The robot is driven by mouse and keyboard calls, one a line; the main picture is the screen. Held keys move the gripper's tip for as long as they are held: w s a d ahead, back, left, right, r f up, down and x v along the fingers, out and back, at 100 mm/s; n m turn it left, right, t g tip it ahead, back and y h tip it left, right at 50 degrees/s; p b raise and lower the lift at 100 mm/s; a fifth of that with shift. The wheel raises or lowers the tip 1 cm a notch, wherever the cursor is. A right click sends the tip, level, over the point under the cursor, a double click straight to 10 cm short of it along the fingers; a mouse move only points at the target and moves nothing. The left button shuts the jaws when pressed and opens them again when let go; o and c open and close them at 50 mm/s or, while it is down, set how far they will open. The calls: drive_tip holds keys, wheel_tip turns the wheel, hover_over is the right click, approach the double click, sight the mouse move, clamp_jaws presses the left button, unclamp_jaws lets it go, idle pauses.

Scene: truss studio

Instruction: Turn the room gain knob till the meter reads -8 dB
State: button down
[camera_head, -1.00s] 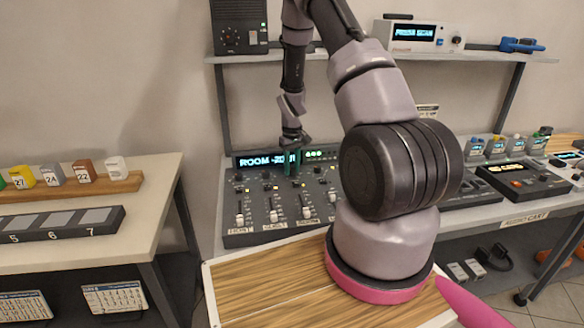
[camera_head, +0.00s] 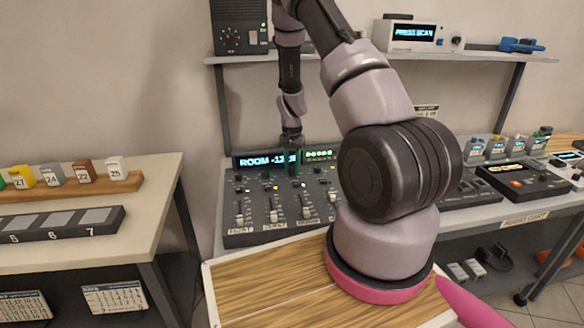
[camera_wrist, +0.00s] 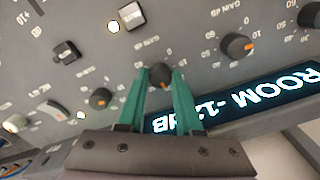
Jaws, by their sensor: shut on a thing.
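The mixing console (camera_head: 268,225) stands on the bench, with its blue-lettered meter (camera_head: 262,160) at the back. The meter reads ROOM and about -12 dB; my gripper partly covers its end. In the wrist view the meter (camera_wrist: 240,103) appears turned around, also about -12 dB, its digits partly behind a finger. My gripper (camera_head: 292,172) points down at the console's back row. In the wrist view my gripper (camera_wrist: 161,82) has its two green fingers on either side of a dark round knob (camera_wrist: 161,73) with an orange mark, the room gain knob, and is shut on it.
Other knobs (camera_wrist: 237,46) (camera_wrist: 100,98) sit close on both sides, with square buttons (camera_wrist: 131,16) and lit lamps nearby. Fader caps (camera_head: 274,215) line the console's front. A shelf (camera_head: 300,59) with a speaker box (camera_head: 240,27) hangs above and behind.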

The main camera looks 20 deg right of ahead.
sight(292, 169)
drive_tip(key=shift+m, duration=0.5)
drive_tip(key=c, duration=0.6)
unclamp_jaws()
drive_tip(key=shift+r, duration=0.1)
wheel_tip(292, 169, up, 11)
drive_tip(key=shift+f, duration=0.15)
idle(0.4)
